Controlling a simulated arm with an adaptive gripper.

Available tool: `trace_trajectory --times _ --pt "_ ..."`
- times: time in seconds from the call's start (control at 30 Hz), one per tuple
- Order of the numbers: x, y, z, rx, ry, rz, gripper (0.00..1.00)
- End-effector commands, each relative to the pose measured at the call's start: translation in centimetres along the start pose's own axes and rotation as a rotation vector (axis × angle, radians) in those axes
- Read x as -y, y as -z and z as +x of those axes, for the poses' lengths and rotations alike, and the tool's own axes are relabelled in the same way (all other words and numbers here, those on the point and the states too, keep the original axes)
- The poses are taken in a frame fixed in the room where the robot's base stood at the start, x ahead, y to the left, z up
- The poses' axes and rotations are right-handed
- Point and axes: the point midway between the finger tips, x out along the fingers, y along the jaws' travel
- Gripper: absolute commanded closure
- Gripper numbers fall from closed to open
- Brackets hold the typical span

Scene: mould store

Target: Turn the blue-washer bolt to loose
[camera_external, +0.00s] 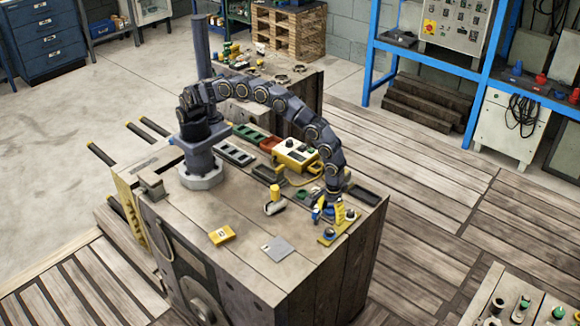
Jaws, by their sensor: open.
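My gripper (327,208) points down at the right front of the wooden bench top, at the end of my arched arm. It is open. A small blue part (316,214) shows right beside the fingers; it is too small to tell whether it is the blue-washer bolt or part of the gripper.
A yellow-topped cylinder (275,193) is left of the gripper.

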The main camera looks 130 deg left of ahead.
Motion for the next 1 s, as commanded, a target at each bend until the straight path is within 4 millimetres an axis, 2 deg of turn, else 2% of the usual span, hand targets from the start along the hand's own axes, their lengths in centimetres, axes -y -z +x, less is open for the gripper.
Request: trace_trajectory --times 0.1,0.23,0.77,0.87,1.0 --pt "0.0 0.0 -2.4 0.0 -0.001 0.001 0.42" --pt "0.0 0.0 -3.9 0.0 -0.002 0.0 0.42" --pt "0.1 -0.1 -4.2 0.002 0.002 0.005 0.42" --pt "0.5 -0.9 -5.1 0.016 0.001 0.043 0.42" --pt "2.2 -3.4 -8.6 0.055 -0.006 0.186 0.42"
